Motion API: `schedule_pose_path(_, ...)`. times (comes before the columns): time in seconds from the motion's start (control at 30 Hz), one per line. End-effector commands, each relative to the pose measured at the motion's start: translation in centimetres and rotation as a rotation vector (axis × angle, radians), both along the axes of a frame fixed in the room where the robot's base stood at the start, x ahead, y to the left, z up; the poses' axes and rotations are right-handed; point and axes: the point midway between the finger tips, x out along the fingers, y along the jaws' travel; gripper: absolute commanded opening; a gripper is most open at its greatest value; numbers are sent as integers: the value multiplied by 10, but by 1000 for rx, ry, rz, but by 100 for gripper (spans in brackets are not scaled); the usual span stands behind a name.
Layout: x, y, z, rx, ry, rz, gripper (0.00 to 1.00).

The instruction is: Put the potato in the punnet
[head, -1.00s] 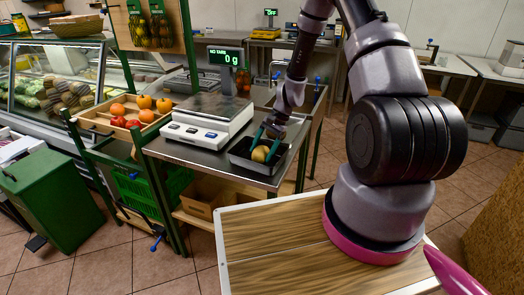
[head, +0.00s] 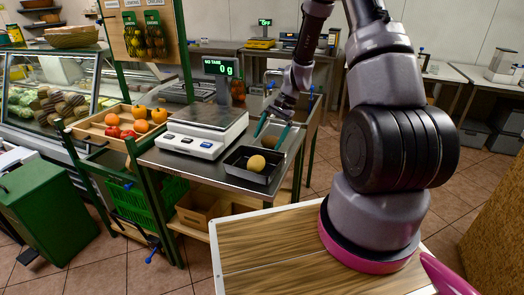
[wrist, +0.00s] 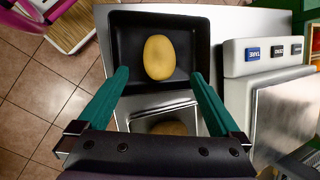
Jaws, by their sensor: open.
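The potato (head: 256,163) is a tan oval lying inside the black punnet (head: 233,168), a shallow rectangular tray on the steel counter. In the wrist view the potato (wrist: 159,57) rests on the punnet's floor, clear of the walls, and the punnet's rim (wrist: 112,45) shows around it. My gripper (head: 272,136) has teal fingers spread wide, with nothing between them. It is above and just behind the punnet, apart from the potato. In the wrist view its fingertips (wrist: 160,76) show on either side of the punnet's near part.
A weighing scale (head: 205,125) reading 0 g stands left of the punnet. A metal tray-like shape (wrist: 165,109) with something brown in it lies nearer the wrist camera. A wooden crate (head: 97,127) of tomatoes and oranges is farther left.

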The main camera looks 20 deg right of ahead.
Motion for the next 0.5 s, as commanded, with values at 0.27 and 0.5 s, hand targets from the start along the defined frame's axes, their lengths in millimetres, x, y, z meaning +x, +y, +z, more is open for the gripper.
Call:
schedule_pose_path(0.27, 3, -11, 22, -1, -1, 1, 100)
schedule_pose_path(0.5, 2, -12, 53, -22, -47, 23, 100)
